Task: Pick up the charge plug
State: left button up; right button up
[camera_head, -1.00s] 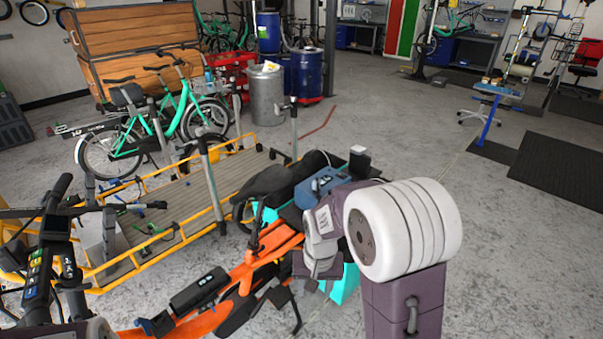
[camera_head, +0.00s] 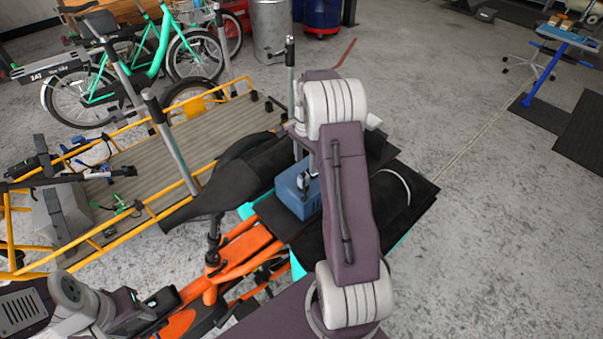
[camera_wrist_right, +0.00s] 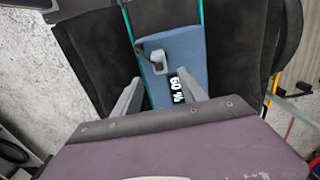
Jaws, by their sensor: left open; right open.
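A blue box (camera_head: 297,195) sits on the dark top of the cargo bike. In the right wrist view, the blue box (camera_wrist_right: 194,52) carries a "60 %" label and a small grey hook-shaped piece (camera_wrist_right: 158,62), which looks like the charge plug. My right gripper (camera_wrist_right: 160,86) is open, its two grey fingers apart on either side of the box's near part, with the plug beyond the tips. In the head view, my right gripper (camera_head: 304,181) hangs over the box, partly hidden by its arm. My left gripper (camera_head: 148,310) is low at the left; its fingers are hard to make out.
The orange bike frame (camera_head: 245,255) and a black saddle (camera_head: 222,180) are left of the box. A yellow-railed cargo bed (camera_head: 150,172) with upright posts lies behind. A green bike (camera_head: 130,75) stands at the back left. Open concrete floor (camera_head: 470,220) is to the right.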

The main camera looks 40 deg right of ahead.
aim_at(303, 176)
jog(key=f, duration=0.2)
jog(key=shift+s+a+f, duration=0.15)
jog(key=shift+a+f, duration=0.05)
jog(key=shift+f, duration=0.15)
jog(key=shift+d+f, duration=0.1)
jog(key=shift+f, duration=0.55)
jog(key=f, duration=0.2)
jog(key=f+b, duration=0.1)
jog(key=f, duration=0.1)
jog(key=shift+a, duration=0.4)
jog(key=shift+w+f, duration=0.2)
jog(key=shift+f, duration=0.1)
grip_shut()
